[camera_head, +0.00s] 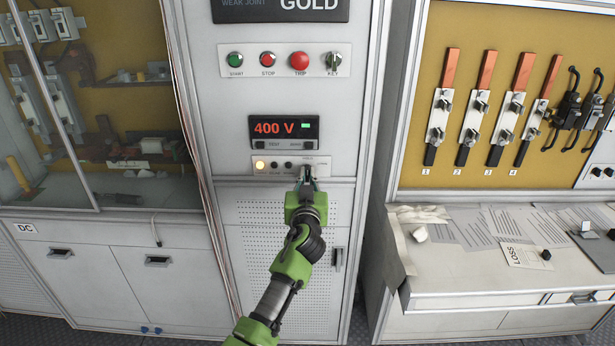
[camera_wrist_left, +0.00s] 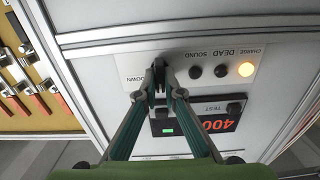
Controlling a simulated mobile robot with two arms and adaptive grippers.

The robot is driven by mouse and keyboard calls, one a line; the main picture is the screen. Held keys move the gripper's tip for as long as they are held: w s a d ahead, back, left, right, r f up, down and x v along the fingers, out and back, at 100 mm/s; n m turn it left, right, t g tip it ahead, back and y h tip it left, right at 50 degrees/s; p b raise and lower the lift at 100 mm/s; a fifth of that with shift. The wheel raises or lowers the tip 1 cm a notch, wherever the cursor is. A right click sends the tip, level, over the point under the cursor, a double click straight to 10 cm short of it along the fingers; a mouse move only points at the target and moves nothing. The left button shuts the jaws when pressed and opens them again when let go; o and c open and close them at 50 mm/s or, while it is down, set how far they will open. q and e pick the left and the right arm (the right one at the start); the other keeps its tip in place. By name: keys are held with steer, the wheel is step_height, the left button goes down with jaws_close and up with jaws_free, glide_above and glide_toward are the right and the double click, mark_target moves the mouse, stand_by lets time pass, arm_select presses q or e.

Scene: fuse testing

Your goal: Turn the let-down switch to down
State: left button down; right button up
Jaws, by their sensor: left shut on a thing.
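The let-down switch (camera_wrist_left: 158,75) is a small dark knob on a white strip panel (camera_wrist_left: 138,80), next to a label reading DOWN in the left wrist view. My left gripper (camera_wrist_left: 160,88) is shut on it, its two fingers meeting around the knob. In the head view my left gripper (camera_head: 307,178) reaches up to the right part of the same strip and hides most of the switch. The exact angle of the knob is hard to tell. My right gripper is not in view.
The strip has a lit amber lamp (camera_head: 260,165) and two dark lamps. Above it a display (camera_head: 284,130) reads 400 V, with START, STOP, TRIP and KEY controls higher up. A bench (camera_head: 440,281) with papers stands right, a glass cabinet (camera_head: 90,213) left.

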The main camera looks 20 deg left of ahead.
arm_select(q)
steer(key=shift+m, duration=0.3)
steer(key=m+b, duration=0.1)
steer(key=m, duration=0.3)
steer(key=shift+d+f+m, duration=0.1)
steer(key=shift+f+m, duration=0.05)
steer(key=shift+m, duration=0.25)
steer(key=m, duration=0.6)
steer(key=shift+d, duration=0.1)
steer(key=shift+f+m, duration=0.1)
steer(key=shift+m, duration=0.2)
steer(key=c, duration=2.2)
jaws_free()
steer(key=shift+o, duration=0.2)
steer(key=v, duration=1.2)
